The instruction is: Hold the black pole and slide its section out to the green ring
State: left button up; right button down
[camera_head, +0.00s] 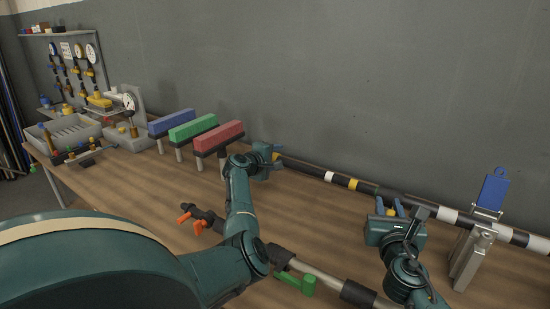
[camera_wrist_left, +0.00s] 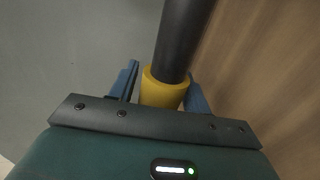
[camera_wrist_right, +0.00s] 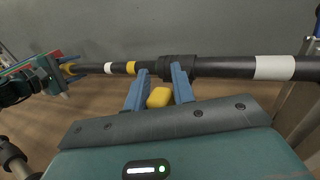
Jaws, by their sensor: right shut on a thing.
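The black pole (camera_head: 407,200), banded white and yellow, runs level along the back of the bench. A yellow end piece (camera_wrist_left: 162,91) on its left end sits between the spread fingers of my left gripper (camera_head: 273,155). The left fingers are open around it. My right gripper (camera_head: 389,207) is at the pole's thicker dark collar (camera_wrist_right: 177,67), shut on a small yellow lever (camera_wrist_right: 159,97) there. A white band (camera_head: 330,176) and a yellow band (camera_head: 353,185) show between the grippers. I see no green ring on the pole.
A metal stand (camera_head: 472,258) with a blue tag (camera_head: 493,190) bears the pole at right. Red, green and blue blocks on posts and a grey tray (camera_head: 62,135) stand left. The wall is close behind.

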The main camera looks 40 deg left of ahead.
pick_arm(q)
grip_shut()
jog(key=shift+s+a, duration=0.15)
jog(key=shift+a, duration=0.7)
jog(key=shift+o, duration=1.2)
grip_release()
jog(key=shift+s, duration=0.1)
jog(key=v, duration=1.2)
